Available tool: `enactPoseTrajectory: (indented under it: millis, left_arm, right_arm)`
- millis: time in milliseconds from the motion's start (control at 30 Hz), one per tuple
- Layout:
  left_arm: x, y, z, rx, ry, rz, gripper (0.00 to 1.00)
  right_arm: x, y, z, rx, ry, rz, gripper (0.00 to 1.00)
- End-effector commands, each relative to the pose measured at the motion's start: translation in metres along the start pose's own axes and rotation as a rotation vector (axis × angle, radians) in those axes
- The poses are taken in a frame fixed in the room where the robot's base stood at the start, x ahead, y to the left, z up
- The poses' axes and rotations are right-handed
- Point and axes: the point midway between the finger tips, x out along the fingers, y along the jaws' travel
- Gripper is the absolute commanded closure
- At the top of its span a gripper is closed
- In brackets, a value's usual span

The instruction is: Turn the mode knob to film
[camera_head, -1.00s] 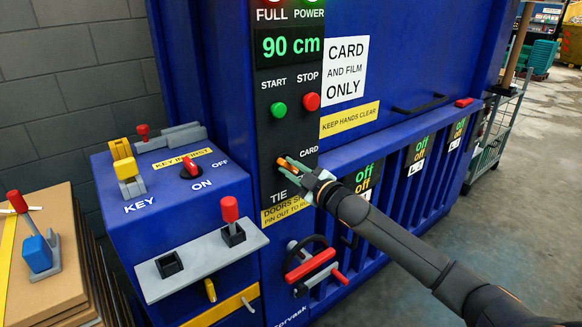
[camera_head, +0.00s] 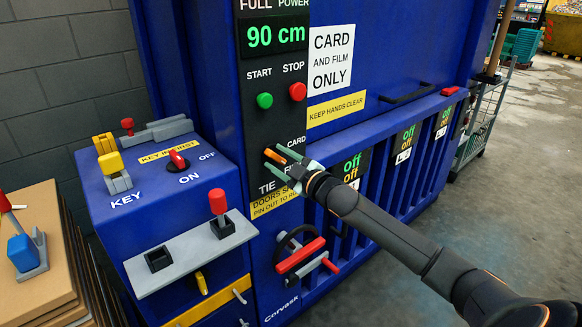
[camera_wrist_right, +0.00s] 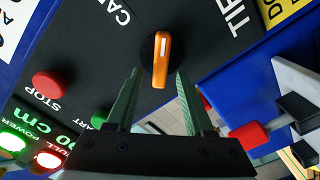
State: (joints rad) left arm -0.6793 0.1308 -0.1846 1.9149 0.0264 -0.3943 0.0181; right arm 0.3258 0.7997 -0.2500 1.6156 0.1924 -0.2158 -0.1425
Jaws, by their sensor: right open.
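The mode knob (camera_head: 288,152) is an orange bar handle on the black control panel (camera_head: 255,125), beside the labels CARD and TIE. The FILM label is mostly hidden by my right gripper in the head view. In the right wrist view the orange handle (camera_wrist_right: 161,60) points up the picture, with a white line on it. CARD is to its left and TIE to its right. My right gripper (camera_wrist_right: 158,75) is open. Its two green fingers point at the panel, one on each side of the handle's near end, with visible gaps. My left gripper is not in view.
Start button (camera_head: 265,100) and red stop button (camera_head: 298,91) sit above the knob. A blue key box (camera_head: 90,180) with a red switch and a grey shelf (camera_head: 185,255) with a red-topped lever stand left. A red handle (camera_head: 300,255) is below.

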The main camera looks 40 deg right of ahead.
Motion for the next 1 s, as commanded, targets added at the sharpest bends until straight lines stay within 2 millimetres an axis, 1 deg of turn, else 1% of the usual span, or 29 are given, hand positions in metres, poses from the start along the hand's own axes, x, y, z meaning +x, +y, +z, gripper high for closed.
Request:
enactPoseTrajectory:
  millis: [167,700,900,1000]
  left_arm:
    - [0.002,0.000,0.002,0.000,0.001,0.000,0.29]
    - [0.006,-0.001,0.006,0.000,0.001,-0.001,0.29]
    - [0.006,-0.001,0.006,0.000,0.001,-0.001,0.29]
    - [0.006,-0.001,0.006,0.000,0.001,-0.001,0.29]
  right_arm:
    - [-0.019,-0.001,0.001,-0.002,-0.001,-0.002,0.47]
    - [-0.091,-0.002,0.001,-0.001,-0.002,-0.003,0.47]
    - [-0.111,-0.001,0.001,0.000,-0.001,-0.001,0.47]
    - [-0.117,0.000,0.000,0.000,0.000,-0.001,0.47]
